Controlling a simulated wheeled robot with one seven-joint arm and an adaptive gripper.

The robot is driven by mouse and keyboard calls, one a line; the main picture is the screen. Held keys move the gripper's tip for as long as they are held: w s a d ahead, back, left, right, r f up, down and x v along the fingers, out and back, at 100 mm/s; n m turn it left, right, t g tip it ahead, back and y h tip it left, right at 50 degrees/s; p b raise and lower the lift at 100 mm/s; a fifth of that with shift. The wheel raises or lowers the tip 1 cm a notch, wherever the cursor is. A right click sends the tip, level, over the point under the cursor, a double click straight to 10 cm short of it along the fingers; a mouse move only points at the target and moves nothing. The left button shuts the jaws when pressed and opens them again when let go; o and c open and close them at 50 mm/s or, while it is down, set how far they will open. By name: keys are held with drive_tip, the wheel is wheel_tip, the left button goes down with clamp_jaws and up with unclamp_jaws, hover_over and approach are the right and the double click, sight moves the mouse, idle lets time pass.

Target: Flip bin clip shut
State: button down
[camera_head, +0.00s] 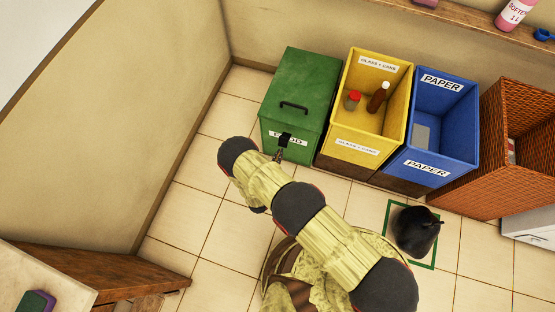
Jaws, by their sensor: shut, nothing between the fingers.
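The green bin (303,77) stands at the back left, next to the wall, with its lid down and a black handle on top. A white label, partly covered, is on its front. A small black clip (285,140) sits at the upper front of the bin over the label. I cannot tell whether the clip is fully closed. My gripper (279,155) is shut and empty, just below the clip at the front of the bin. I cannot tell whether its tips touch the clip. My arm reaches up from the lower right.
An open yellow bin (348,135) with bottles and an open blue bin (445,150) stand to the right, then a wicker basket (480,190). A black bag (415,232) sits in a green floor square. A wooden bench (100,262) is at lower left. Tiled floor left is clear.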

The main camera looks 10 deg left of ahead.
idle(0.4)
drive_tip(key=shift+r+g+p, duration=0.45)
drive_tip(key=shift+g+p, duration=0.25)
drive_tip(key=shift+p, duration=0.05)
